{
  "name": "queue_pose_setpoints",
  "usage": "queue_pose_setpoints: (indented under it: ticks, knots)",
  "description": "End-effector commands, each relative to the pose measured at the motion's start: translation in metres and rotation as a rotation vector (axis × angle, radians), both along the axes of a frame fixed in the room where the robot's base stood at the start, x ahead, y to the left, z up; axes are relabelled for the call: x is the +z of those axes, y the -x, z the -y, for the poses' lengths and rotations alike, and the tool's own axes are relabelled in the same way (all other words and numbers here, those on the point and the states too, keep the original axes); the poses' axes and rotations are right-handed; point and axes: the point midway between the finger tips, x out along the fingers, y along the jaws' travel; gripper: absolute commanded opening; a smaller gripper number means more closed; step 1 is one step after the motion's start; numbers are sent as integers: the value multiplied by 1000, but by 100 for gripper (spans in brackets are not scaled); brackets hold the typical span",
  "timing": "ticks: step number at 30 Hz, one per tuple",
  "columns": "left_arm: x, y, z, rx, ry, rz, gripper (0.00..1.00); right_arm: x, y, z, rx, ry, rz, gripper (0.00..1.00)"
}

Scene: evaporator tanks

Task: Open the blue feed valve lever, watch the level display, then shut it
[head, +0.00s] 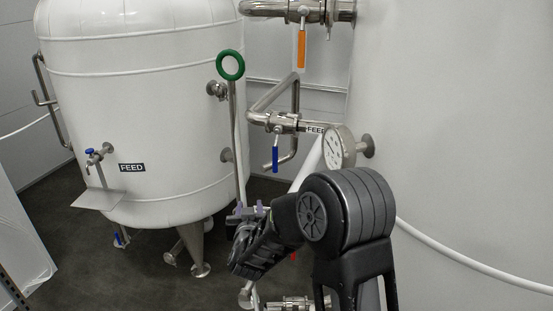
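A blue lever (275,159) hangs straight down from a steel valve (283,124) on the pipe right of centre. A FEED label (316,129) sits on the pipe just right of that valve. My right gripper (250,209) is below and a little left of the lever, apart from it. Its two fingertips point up with a gap between them, and it looks open and empty. A round dial gauge (338,147) is seen nearly side-on, so I cannot read it. I see no level display that I can make out. My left gripper is out of view.
A green ring handle (230,65) tops a thin rod that runs down close to my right gripper. An orange lever (301,49) hangs higher up. The left white tank (140,90) has a small blue-handled tap (90,153) and its own FEED label (132,168). A large tank (455,130) fills the right.

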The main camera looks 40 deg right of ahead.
Motion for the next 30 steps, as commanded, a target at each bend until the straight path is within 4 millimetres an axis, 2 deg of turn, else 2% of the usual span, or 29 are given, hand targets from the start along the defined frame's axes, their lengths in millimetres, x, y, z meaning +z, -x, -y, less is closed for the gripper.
queue_pose_setpoints:
  ticks: [1, 3, 7, 10, 20, 25, 30]
  knots:
    - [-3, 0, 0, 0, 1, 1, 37, 34, -1, 19, -56, 33, 69, 37]
    - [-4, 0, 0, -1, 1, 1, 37, 70, 4, 42, -129, 70, 136, 37]
    - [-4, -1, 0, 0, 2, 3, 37, 104, 13, 64, -205, 104, 195, 37]
    - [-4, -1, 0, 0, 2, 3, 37, 110, 15, 68, -220, 110, 206, 37]
    - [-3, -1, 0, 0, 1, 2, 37, 109, 13, 69, -218, 111, 202, 37]
    - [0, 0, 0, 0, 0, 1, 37, 109, 2, 80, -219, 110, 201, 37]
    - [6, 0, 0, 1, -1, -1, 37, 110, -17, 98, -217, 111, 201, 37]
